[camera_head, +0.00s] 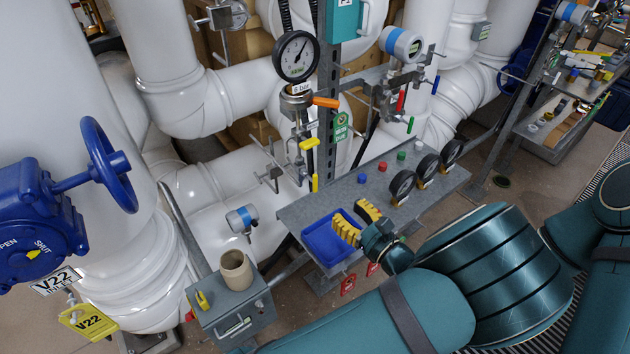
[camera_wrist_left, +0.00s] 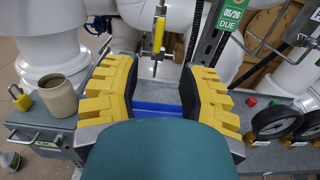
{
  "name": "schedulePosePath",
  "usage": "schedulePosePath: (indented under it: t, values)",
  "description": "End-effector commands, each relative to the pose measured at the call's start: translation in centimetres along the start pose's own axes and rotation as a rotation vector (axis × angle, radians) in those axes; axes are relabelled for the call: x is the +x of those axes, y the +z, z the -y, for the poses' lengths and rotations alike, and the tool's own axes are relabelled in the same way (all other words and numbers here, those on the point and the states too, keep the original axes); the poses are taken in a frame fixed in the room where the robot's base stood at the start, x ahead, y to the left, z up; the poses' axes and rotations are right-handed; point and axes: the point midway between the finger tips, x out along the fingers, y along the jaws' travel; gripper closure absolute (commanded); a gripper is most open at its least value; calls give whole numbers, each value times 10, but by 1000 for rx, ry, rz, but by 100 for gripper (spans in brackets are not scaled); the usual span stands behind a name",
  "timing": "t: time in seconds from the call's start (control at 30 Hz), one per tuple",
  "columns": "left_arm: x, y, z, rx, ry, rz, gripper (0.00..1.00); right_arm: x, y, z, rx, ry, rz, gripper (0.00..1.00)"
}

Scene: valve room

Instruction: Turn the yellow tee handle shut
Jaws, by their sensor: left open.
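The yellow tee handle (camera_head: 309,144) is on the pipework below the round pressure gauge, with another yellow piece (camera_head: 314,182) lower down. In the left wrist view an upright yellow piece (camera_wrist_left: 159,36) shows beyond the fingertips; I cannot tell which of the two it is. My left gripper (camera_head: 357,221) has thick yellow fingers, spread apart and empty. It is over the blue tray, in front of and below the tee handle, apart from it. It also fills the left wrist view (camera_wrist_left: 157,88). My right gripper is not in view.
A grey bench (camera_head: 432,187) holds the blue tray (camera_head: 325,243) and several small black gauges. An orange lever (camera_head: 325,101) is just above the tee handle. A grey box (camera_head: 232,311) carries a beige cup (camera_head: 236,270) and yellow padlock. A blue handwheel (camera_head: 108,165) stands far left.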

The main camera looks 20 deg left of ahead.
Motion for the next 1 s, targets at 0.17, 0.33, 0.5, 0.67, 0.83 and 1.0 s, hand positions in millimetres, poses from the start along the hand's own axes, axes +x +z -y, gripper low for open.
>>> schedulePosePath:
  t: [0.17, 0.33, 0.5, 0.67, 0.83, 1.0]
  values:
    - [31, -2, -2, 0, 6, -4, 58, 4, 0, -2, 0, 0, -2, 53]
    - [65, -2, -2, 0, 6, -4, 58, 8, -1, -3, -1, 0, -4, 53]
    - [96, -3, -2, -1, 5, -6, 58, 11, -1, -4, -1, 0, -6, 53]
    - [117, -3, -2, -1, 4, -7, 58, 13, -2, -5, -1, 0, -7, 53]
    - [127, -3, -2, 0, 2, -6, 58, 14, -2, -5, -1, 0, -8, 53]
    - [129, -2, -2, 0, 2, -6, 58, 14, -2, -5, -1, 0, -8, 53]
